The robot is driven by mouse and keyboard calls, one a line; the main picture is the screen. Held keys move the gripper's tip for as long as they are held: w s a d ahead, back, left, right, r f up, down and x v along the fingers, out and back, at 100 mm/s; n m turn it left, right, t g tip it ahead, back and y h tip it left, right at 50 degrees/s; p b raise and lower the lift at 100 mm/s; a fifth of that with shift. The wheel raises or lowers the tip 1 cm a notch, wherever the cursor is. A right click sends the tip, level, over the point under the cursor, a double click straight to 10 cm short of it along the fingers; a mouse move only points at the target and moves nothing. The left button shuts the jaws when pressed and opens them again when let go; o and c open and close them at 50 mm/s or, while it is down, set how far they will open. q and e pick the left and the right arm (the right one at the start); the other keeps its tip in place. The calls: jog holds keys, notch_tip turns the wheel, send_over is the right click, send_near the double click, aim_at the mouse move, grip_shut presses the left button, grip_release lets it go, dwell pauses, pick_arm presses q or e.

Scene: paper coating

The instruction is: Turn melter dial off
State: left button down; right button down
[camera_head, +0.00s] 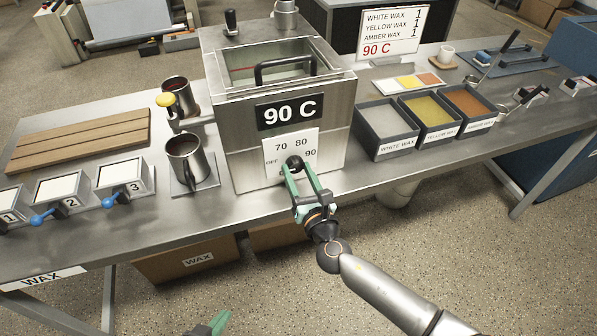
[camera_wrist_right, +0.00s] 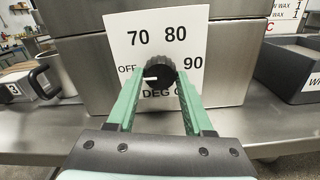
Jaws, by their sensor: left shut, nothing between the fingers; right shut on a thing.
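The melter (camera_head: 228,150) is a metal box on the table, with a black display (camera_head: 290,111) reading 90 C. Its black dial (camera_wrist_right: 159,72) sits on a white plate marked OFF, 70, 80 and 90. In the right wrist view the dial's white mark points left, toward the OFF side. My right gripper (camera_head: 302,170) is shut on the dial, one green finger on each side. In the head view the fingers partly cover the dial. My left gripper (camera_head: 212,326) shows only its green tip at the bottom edge; it is shut and empty, away from the melter.
Metal mugs (camera_head: 186,158) stand left of the melter, near numbered boxes (camera_head: 124,176) with blue handles. Wax trays (camera_head: 387,130) sit to its right. A sign (camera_head: 389,32) stands behind them. The table's front edge runs below the dial.

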jog(key=shift+r, duration=0.1)
jog(key=shift+c, duration=1.5)
grip_release()
jog(key=v, duration=1.2)
jog(key=shift+s, duration=0.25)
jog(key=shift+d, duration=0.1)
